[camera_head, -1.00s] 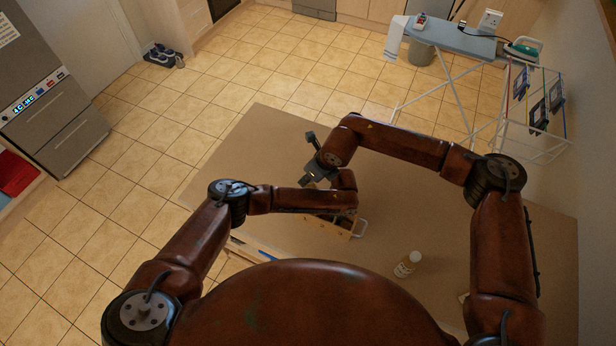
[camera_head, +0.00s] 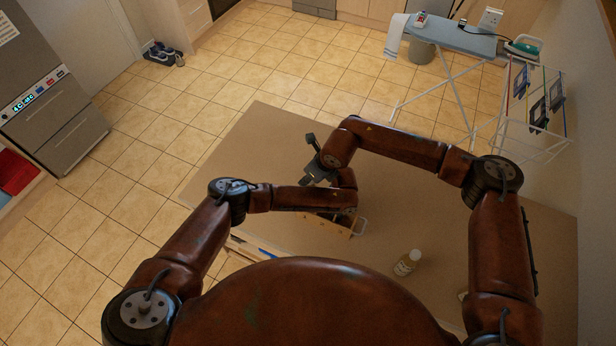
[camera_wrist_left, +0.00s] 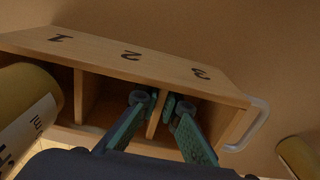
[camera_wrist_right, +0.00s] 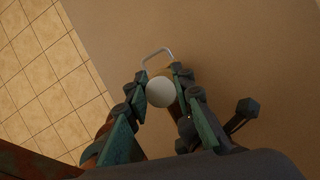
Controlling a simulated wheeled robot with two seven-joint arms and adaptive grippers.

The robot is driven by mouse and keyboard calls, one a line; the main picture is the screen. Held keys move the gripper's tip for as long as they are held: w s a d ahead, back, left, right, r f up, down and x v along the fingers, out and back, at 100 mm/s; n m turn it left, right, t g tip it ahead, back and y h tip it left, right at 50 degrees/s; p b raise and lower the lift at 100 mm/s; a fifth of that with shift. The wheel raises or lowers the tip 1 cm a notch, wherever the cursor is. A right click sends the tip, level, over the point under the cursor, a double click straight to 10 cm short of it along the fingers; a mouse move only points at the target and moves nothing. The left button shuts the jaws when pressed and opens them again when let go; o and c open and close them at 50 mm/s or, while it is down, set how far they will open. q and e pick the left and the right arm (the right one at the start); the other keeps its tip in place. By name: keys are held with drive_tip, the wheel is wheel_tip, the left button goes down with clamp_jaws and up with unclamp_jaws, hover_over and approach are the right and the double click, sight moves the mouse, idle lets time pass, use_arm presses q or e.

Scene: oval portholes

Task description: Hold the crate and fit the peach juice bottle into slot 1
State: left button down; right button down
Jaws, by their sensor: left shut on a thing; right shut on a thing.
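The wooden crate (camera_wrist_left: 130,55), with slots numbered 1, 2 and 3, shows close in the left wrist view. In the head view the crate (camera_head: 341,228) is mostly hidden under my forearm. My left gripper (camera_wrist_left: 160,103) is shut on the divider between slots 2 and 3. My right gripper (camera_wrist_right: 160,80) is shut on a bottle with a white cap (camera_wrist_right: 161,92). That yellowish bottle (camera_wrist_left: 22,108), with a pale label, is at slot 1 in the left wrist view. Its lower end is over the slot opening; I cannot tell how far in it is.
A second bottle with a white cap (camera_head: 407,263) stands on the brown table (camera_head: 420,215), right of the crate. A metal handle (camera_wrist_left: 250,125) sticks out at the slot 3 end. The table behind the arms is clear.

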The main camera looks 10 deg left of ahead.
drive_tip(key=c, duration=1.6)
unclamp_jaws()
drive_tip(key=shift+s+f, duration=0.1)
drive_tip(key=v, duration=1.2)
use_arm(q)
drive_tip(key=c, duration=2)
unclamp_jaws()
drive_tip(key=shift+c, duration=0.2)
